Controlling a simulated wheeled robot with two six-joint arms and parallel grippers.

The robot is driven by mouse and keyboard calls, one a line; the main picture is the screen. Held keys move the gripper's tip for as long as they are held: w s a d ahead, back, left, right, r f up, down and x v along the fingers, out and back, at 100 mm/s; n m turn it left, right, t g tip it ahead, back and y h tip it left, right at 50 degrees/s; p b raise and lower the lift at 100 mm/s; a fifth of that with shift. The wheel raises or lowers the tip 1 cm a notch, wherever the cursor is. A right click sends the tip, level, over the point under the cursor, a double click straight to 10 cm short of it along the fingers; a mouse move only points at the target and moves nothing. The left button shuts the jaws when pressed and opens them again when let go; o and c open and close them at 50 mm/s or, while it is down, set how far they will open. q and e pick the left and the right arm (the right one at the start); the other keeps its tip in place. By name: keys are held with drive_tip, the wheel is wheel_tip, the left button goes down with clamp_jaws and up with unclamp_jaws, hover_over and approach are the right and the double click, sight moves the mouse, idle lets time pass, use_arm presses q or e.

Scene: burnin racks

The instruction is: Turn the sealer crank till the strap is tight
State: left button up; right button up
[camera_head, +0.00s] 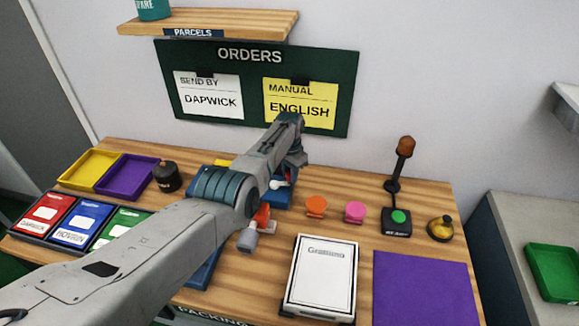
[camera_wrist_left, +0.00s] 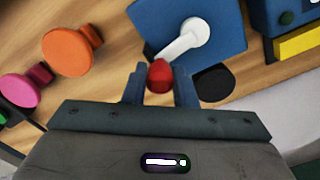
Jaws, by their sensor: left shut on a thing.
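The blue sealer (camera_head: 281,197) stands mid-table, largely hidden behind my left arm in the head view. Its pale crank arm (camera_head: 280,183) shows beside my wrist. In the left wrist view the crank arm (camera_wrist_left: 180,41) runs across a blue plate (camera_wrist_left: 222,30) toward a red knob (camera_wrist_left: 160,76). My left gripper (camera_wrist_left: 160,88) is shut on this knob, one finger on each side. In the head view my left gripper (camera_head: 297,159) is at the wall side of the crank, its fingertips unclear. I cannot make out the strap or its tightness. My right gripper is not in view.
Orange (camera_head: 316,205) and pink (camera_head: 355,211) stamps stand right of the sealer. Further right are a green-button box (camera_head: 398,222) with an amber lamp and a brass bell (camera_head: 440,228). A white Grammo box (camera_head: 320,277) and purple mat (camera_head: 424,288) lie in front. Trays fill the left.

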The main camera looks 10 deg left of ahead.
use_arm(q)
drive_tip(key=shift+s+m, duration=0.1)
drive_tip(key=shift+m, duration=0.2)
drive_tip(key=o, duration=1)
drive_tip(key=shift+r, duration=0.1)
drive_tip(key=shift+r+p, duration=0.25)
drive_tip(key=shift+p, duration=0.1)
wheel_tip(320, 180, up, 10)
drive_tip(key=shift+r+b, duration=0.15)
drive_tip(key=shift+b, duration=0.15)
